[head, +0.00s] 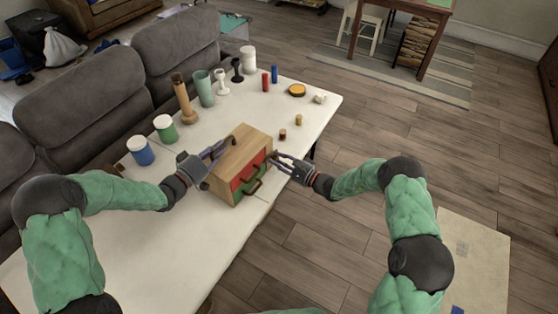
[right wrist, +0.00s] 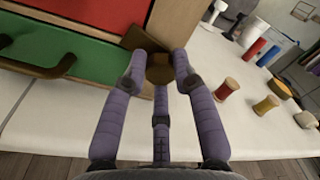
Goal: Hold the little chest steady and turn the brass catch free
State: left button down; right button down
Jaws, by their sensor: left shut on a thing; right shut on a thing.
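The little chest (head: 246,146) is a light wooden box on the white table. Its front has a red drawer (head: 246,171) above a green drawer (head: 252,187), each with a dark handle. My left gripper (head: 222,150) is shut on the chest's left side near the top. My right gripper (head: 275,158) is at the chest's right side. In the right wrist view its fingers close around the brass catch (right wrist: 160,70), a brownish knob beside a wooden piece at the chest's edge. The fingers partly hide the catch, so its exact turn cannot be told.
Small spools (head: 283,134) stand right of the chest. Red and blue cylinders (head: 266,81), a yellow-topped tin (head: 297,90), a tall wooden piece (head: 183,97) and several jars stand farther back. The white table (head: 128,222) is bare at front left.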

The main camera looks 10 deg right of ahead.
jog(key=m, duration=0.3)
jog(key=shift+m, duration=0.4)
jog(key=m, duration=0.3)
jog(key=shift+d+m, duration=0.1)
jog(key=shift+m, duration=0.2)
jog(key=m, duration=0.3)
jog(key=shift+w+m, duration=0.1)
jog(key=shift+m, duration=0.2)
jog(key=shift+d+m, duration=0.1)
jog(key=shift+m, duration=1.6)
jog(key=c, duration=1)
grip_release()
